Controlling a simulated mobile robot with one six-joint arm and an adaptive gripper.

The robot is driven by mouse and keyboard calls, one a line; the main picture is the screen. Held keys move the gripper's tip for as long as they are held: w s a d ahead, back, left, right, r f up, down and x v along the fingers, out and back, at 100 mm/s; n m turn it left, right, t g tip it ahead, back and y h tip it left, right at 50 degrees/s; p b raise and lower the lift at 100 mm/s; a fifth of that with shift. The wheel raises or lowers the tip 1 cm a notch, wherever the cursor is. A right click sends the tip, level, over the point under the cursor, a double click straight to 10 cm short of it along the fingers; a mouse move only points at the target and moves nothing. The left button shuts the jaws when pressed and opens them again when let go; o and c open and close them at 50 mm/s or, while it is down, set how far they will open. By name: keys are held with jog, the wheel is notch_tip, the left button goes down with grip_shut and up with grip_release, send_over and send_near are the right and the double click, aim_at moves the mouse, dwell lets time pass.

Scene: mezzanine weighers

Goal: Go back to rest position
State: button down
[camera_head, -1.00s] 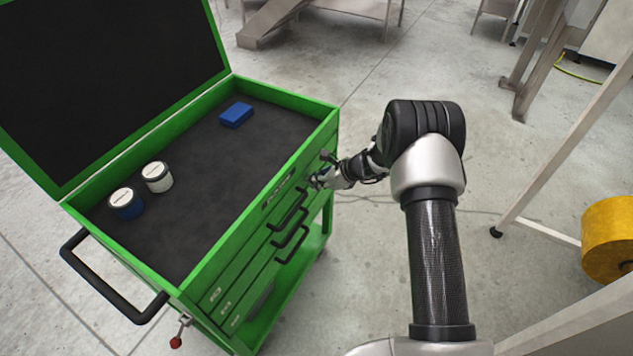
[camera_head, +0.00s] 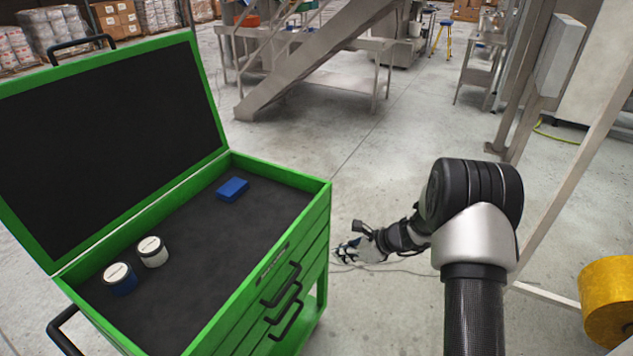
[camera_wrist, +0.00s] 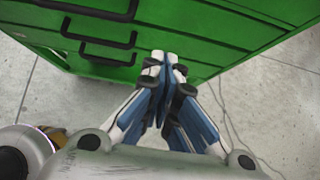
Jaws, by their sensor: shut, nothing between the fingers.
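My gripper (camera_head: 345,251) is shut and empty in the head view, just right of the green tool cart (camera_head: 322,200) and apart from its drawer front. The wrist view shows the closed fingers (camera_wrist: 165,62) pointing toward the cart's drawers (camera_wrist: 190,22), with black handles at the upper left. My arm reaches in from the right side of the head view. No object is between the fingers.
The cart's lid is open. On its dark top lie a blue block (camera_head: 232,189), a white-lidded blue can (camera_head: 119,279) and a white can (camera_head: 152,252). A yellow roll (camera_head: 608,300) stands at the right.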

jog(key=s+a+r+n+g+h, duration=0.1)
jog(key=s+a+r+n, duration=0.2)
jog(key=s+r+n, duration=0.6)
jog(key=s+a+r+n+g+h, duration=0.15)
jog(key=s+r+n, duration=0.35)
jog(key=r, duration=0.8)
jog(key=s+d+r+n+h, duration=0.1)
jog(key=s+r+n, duration=0.1)
jog(key=s, duration=0.5)
jog(key=s+d+r+n+t+h, duration=0.1)
jog(key=s+d+r+n+h, duration=0.1)
jog(key=s+n, duration=0.3)
jog(key=s+d+r+n+t+h, duration=0.1)
jog(key=s+d+r+n+h, duration=0.1)
jog(key=s, duration=0.9)
jog(key=shift+r+n, duration=0.15)
jog(key=shift+n, duration=0.75)
jog(key=shift+d, duration=0.1)
